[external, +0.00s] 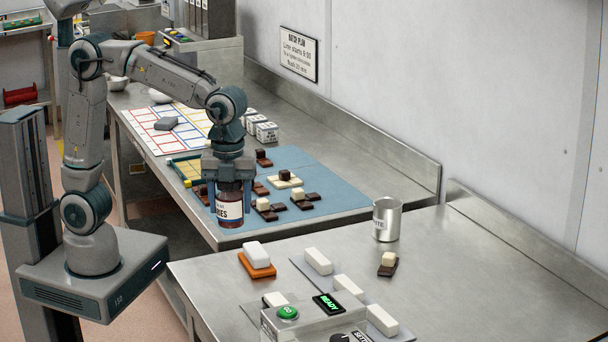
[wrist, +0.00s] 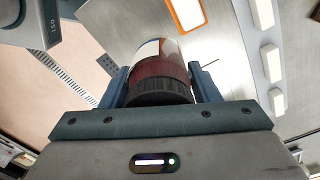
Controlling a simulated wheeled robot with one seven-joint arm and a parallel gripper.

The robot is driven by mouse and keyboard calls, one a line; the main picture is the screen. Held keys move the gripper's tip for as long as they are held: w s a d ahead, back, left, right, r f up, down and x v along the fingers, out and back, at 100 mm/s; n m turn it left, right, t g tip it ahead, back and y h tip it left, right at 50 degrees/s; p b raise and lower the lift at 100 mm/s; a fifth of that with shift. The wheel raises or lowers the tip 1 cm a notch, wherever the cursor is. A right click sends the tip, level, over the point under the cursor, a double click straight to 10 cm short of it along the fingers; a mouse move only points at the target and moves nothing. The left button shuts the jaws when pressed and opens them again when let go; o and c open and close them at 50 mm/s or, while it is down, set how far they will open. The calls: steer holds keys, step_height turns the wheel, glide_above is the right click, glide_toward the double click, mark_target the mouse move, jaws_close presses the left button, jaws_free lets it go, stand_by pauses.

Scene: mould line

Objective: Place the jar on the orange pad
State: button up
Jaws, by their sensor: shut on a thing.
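The jar (external: 230,208) has a dark red body and a white label. My gripper (external: 230,186) is shut on it and holds it upright beside the front edge of the blue mat. In the wrist view the jar (wrist: 160,68) sits between both fingers, its dark ribbed lid toward the camera. The orange pad (external: 262,274) lies on the nearer steel table, below and to the right of the jar. A white block rests on the pad and covers most of it. The pad (wrist: 177,27) also shows at the top of the wrist view, apart from the jar.
A blue mat (external: 328,183) with several brown and cream blocks lies behind the jar. A metal can (external: 387,220) stands on the nearer table. White blocks on a grey strip (external: 300,262) and a control box (external: 310,322) are right of the pad.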

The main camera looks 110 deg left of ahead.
steer(key=shift+w+a+f+p, duration=0.2)
steer(key=shift+w+a+f, duration=0.3)
steer(key=shift+a+f, duration=0.7)
steer(key=shift+w+a+f+p, duration=0.15)
steer(key=shift+w+a+f, duration=0.3)
steer(key=shift+a+f, duration=0.8)
steer(key=shift+w+a+f+p, duration=0.2)
steer(key=shift+w+a+f, duration=0.45)
steer(key=shift+f, duration=1)
steer(key=shift+s+a+f, duration=0.1)
steer(key=shift+s, duration=0.05)
steer(key=shift+f, duration=0.15)
steer(key=o, duration=1.1)
steer(key=shift+o, duration=0.2)
